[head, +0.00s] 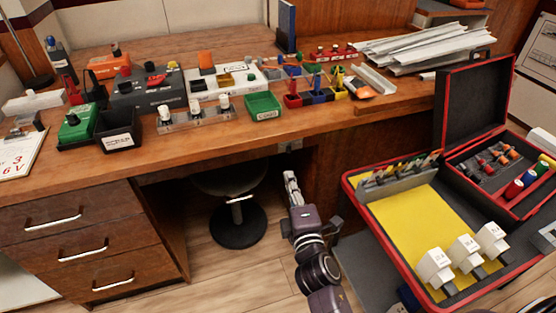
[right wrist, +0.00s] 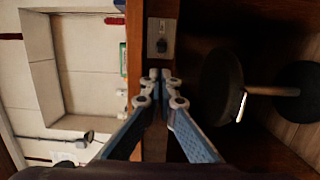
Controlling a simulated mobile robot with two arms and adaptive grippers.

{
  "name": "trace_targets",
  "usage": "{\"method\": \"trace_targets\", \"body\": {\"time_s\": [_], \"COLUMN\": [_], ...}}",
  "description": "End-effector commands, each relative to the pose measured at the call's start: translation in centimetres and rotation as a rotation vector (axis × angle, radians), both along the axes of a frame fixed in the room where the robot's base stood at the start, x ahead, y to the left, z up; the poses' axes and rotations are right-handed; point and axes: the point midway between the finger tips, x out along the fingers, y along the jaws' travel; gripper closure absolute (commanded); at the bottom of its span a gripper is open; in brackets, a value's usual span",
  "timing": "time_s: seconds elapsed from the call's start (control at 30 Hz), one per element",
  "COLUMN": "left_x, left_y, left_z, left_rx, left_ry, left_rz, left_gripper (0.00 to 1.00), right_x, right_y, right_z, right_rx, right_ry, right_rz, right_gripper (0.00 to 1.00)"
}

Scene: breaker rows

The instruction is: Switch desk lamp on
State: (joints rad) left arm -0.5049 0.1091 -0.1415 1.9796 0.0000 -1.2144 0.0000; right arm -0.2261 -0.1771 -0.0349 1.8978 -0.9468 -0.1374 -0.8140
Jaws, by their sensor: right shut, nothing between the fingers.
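A small grey switch plate (head: 290,146) sits on the wooden front under the desk's edge. It also shows in the right wrist view (right wrist: 161,37), just beyond my fingertips, with a small dark mark in its middle. My right gripper (head: 290,177) is shut and empty, pointing up a little below the plate; it also shows in the right wrist view (right wrist: 160,75). I see a gap in the picture between the fingertips and the plate. A dark lamp stand (head: 38,81) shows at the far upper left; its head is out of the head view. My left gripper is not in view.
The wooden desk (head: 230,148) holds switches, breakers and small bins, including a green bin (head: 263,105). A dark stool (head: 238,220) stands under the desk. An open case (head: 395,215) with yellow lining lies to the right of my arm.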

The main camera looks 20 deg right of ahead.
Motion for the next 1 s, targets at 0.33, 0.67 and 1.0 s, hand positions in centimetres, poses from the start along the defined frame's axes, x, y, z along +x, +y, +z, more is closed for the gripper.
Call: {"method": "trace_targets", "body": {"time_s": [0.33, 0.67, 1.0], "left_x": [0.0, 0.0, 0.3], "left_y": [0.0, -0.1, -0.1], "left_z": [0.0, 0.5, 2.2], "left_rx": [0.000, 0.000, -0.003], "left_ry": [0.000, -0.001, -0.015], "left_rz": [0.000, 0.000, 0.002], "left_gripper": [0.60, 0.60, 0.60], "right_x": [1.1, 6.5, 9.8], "right_y": [-0.1, -0.7, -1.1], "right_z": [0.0, -0.1, -0.1], "right_rx": [0.002, 0.002, 0.004], "right_ry": [-0.001, 0.000, 0.002], "right_rz": [0.002, 0.002, 0.001], "right_gripper": [1.00, 1.00, 1.00]}}
